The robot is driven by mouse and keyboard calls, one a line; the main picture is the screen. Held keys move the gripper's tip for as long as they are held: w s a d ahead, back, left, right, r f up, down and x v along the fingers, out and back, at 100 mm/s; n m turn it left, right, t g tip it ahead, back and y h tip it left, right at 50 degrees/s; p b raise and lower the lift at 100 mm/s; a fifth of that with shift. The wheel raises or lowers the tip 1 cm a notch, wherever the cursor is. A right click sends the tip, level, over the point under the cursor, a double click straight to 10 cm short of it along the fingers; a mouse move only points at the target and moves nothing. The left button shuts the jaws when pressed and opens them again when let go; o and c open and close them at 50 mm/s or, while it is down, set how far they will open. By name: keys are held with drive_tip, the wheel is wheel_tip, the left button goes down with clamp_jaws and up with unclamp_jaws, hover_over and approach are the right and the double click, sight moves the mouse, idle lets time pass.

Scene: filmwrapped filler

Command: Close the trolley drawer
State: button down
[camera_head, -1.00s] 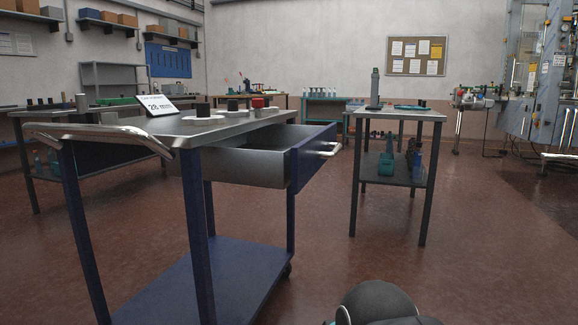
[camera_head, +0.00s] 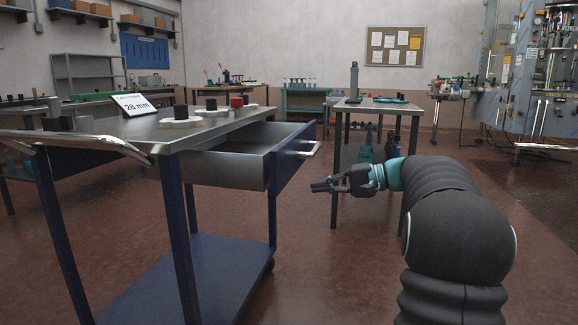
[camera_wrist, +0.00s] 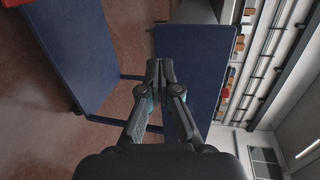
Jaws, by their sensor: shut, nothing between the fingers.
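The trolley (camera_head: 185,255) has a dark blue frame, a grey top and a lower blue shelf. Its drawer (camera_head: 225,168) stands pulled out to the right in the head view, and its inside looks empty where it shows. The drawer's blue front (camera_head: 292,158) carries a silver handle (camera_head: 303,150). My gripper (camera_head: 318,187) is shut and empty, a little right of and below the drawer front, apart from it in the head view. In the wrist view my shut fingertips (camera_wrist: 159,66) point towards a blue panel (camera_wrist: 195,65), and I cannot tell whether they touch it.
On the trolley top stand a "28 mm" sign (camera_head: 139,105) and several capped pieces. A small table (camera_head: 385,107) with a grey bottle stands behind my arm. Open red-brown floor (camera_head: 330,275) lies right of the trolley.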

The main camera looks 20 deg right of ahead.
drive_tip(key=t+y, duration=0.2)
approach(286, 168)
drive_tip(key=x, duration=0.7)
drive_tip(key=shift+a+b, duration=0.1)
drive_tip(key=shift+b, duration=0.25)
drive_tip(key=shift+w, duration=0.1)
